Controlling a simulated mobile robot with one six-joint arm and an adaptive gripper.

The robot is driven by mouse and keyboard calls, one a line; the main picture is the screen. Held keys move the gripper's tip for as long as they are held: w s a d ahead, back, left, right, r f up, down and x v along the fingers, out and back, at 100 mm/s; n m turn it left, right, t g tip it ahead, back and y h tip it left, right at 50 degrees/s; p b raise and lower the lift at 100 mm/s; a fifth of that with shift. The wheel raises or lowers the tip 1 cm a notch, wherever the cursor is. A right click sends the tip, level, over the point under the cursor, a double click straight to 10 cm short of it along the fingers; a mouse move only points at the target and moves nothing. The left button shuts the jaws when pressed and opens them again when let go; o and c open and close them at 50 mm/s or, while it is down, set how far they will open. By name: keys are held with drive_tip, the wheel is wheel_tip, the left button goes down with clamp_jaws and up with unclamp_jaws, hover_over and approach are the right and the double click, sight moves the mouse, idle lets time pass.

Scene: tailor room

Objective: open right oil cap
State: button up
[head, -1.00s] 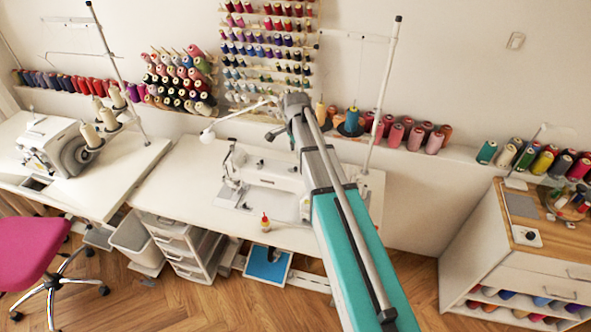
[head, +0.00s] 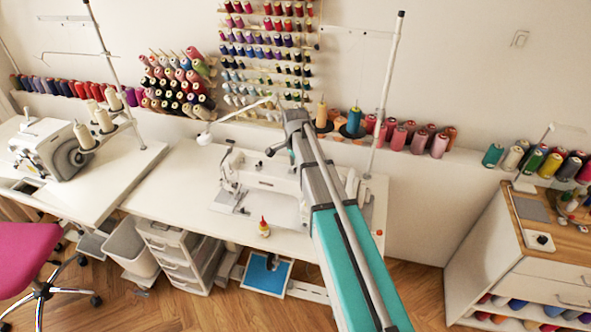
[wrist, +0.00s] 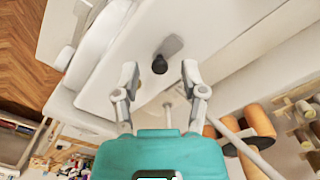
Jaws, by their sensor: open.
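The white sewing machine (head: 265,176) stands on the middle table, partly hidden behind my arm. My gripper (head: 272,148) is at the end of the teal and grey arm, in front of or above the machine in the head view. In the wrist view my gripper (wrist: 158,72) is open, with its two grey fingers apart and nothing between them. A small dark round knob (wrist: 160,65) on a white surface shows just beyond and between the fingertips, apart from them. I cannot tell for certain that it is the right oil cap. No cap is recognisable in the head view.
A small bottle with a red tip (head: 264,228) stands on the table's front part. A lamp (head: 204,138) and a tall thread stand (head: 388,95) rise near the machine. Thread cones (wrist: 257,120) are at the right in the wrist view. The table's left front is clear.

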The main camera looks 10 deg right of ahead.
drive_tip(key=shift+f, duration=0.1)
drive_tip(key=shift+c, duration=0.2)
clamp_jaws()
drive_tip(key=shift+n, duration=0.4)
drive_tip(key=n, duration=0.6)
drive_tip(key=shift+n, duration=0.4)
drive_tip(key=n, duration=0.4)
drive_tip(key=shift+n, duration=2.2)
